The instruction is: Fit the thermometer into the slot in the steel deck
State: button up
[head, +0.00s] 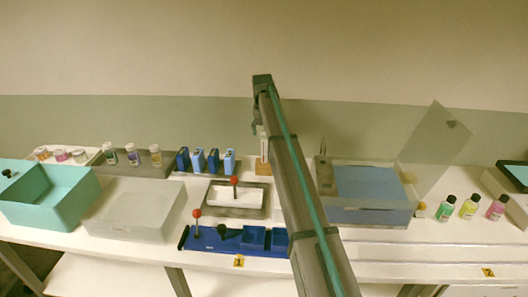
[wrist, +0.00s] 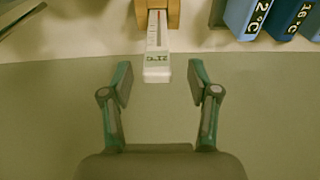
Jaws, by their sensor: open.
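In the head view the thermometer (head: 264,146) stands upright in the holder (head: 263,168) at the back of the bench. My gripper (wrist: 160,82) is open and empty, its fingers either side of the thermometer's free end and not touching it. In the head view my gripper (head: 256,126) is partly hidden by my arm. A grey metal deck (head: 325,182) seems to form the bath's left end; its slot is too small to make out.
Blue temperature blocks (head: 198,160) stand left of the holder. A blue-filled bath (head: 368,213) with a raised clear lid (head: 436,148) is to the right. A blue tray (head: 215,243) and a red-knobbed grey box (head: 258,206) are in front. Small bottles (head: 446,208) stand farther right.

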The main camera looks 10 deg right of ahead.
aim_at(264, 141)
jog(key=shift+w+d+f+p, duration=0.15)
jog(key=shift+f+p, duration=0.2)
jog(key=shift+f, duration=0.7)
jog(key=shift+w+d+f+p, duration=0.15)
jog(key=shift+f+p, duration=0.25)
jog(key=shift+f, duration=0.6)
jog(key=shift+w+f+p, duration=0.2)
jog(key=shift+f+p, duration=0.15)
jog(key=shift+f, duration=0.7)
grip_shut()
